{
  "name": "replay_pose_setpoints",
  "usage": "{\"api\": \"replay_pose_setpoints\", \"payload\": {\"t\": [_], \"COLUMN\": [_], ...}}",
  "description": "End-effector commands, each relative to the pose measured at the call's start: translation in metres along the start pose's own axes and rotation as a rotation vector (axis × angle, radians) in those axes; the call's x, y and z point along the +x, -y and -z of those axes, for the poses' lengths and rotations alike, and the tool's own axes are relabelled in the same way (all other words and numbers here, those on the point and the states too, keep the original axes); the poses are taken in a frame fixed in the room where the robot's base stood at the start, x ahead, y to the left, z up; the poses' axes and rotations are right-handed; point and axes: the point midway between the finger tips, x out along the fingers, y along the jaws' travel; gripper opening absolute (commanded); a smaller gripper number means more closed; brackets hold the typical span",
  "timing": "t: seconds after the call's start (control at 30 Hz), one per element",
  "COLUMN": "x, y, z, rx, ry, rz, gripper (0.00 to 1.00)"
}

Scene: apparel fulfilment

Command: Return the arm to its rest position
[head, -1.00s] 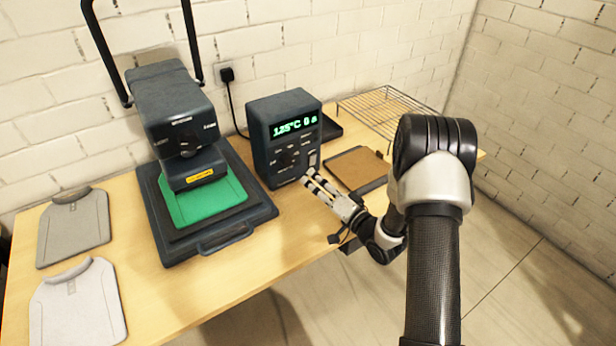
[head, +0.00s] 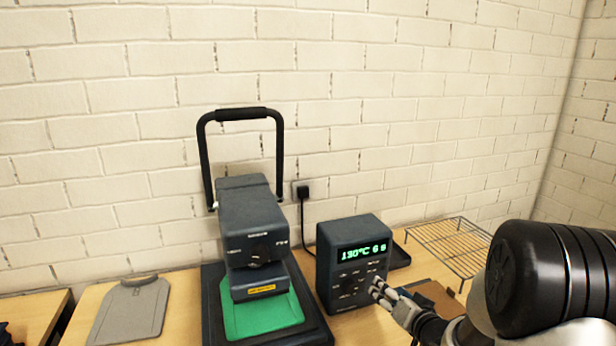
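My gripper (head: 378,289) is at the lower right of the dark control box (head: 345,293), in front of its button panel. I cannot tell if the fingertips touch it. The fingers are small and blurred, and their gap is unclear. I see nothing held. My arm (head: 555,285) reaches in from the lower right, bent, and hides part of the bench. The box's green display appears to read 130°C 6 s.
A heat press (head: 253,225) with a raised black handle stands left of the box, a green piece (head: 262,316) on its lower plate. A wire rack (head: 447,246) and a brown board (head: 434,296) lie right.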

Motion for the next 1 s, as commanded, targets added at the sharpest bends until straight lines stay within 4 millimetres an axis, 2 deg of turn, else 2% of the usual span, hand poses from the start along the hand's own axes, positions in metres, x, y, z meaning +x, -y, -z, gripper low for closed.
{"api": "replay_pose_setpoints", "payload": {"t": [0.03, 0.17, 0.27, 0.37, 0.47, 0.57, 0.7, 0.83, 0.9, 1.0], "x": [-0.012, -0.051, -0.089, -0.133, -0.181, -0.232, -0.298, -0.343, -0.359, -0.371], "y": [0.010, 0.022, 0.034, 0.046, 0.060, 0.076, 0.096, 0.111, 0.115, 0.119], "z": [0.016, 0.037, 0.044, 0.042, 0.030, 0.010, -0.029, -0.060, -0.073, -0.082], "rx": [-0.057, -0.169, -0.231, -0.273, -0.302, -0.323, -0.344, -0.361, -0.369, -0.374], "ry": [0.010, 0.072, 0.134, 0.212, 0.303, 0.408, 0.563, 0.676, 0.721, 0.756], "rz": [-0.056, -0.210, -0.310, -0.389, -0.443, -0.469, -0.457, -0.419, -0.401, -0.385], "gripper": [0.54, 0.54, 0.54, 0.54, 0.54, 0.54, 0.54, 0.54, 0.54, 0.54]}}
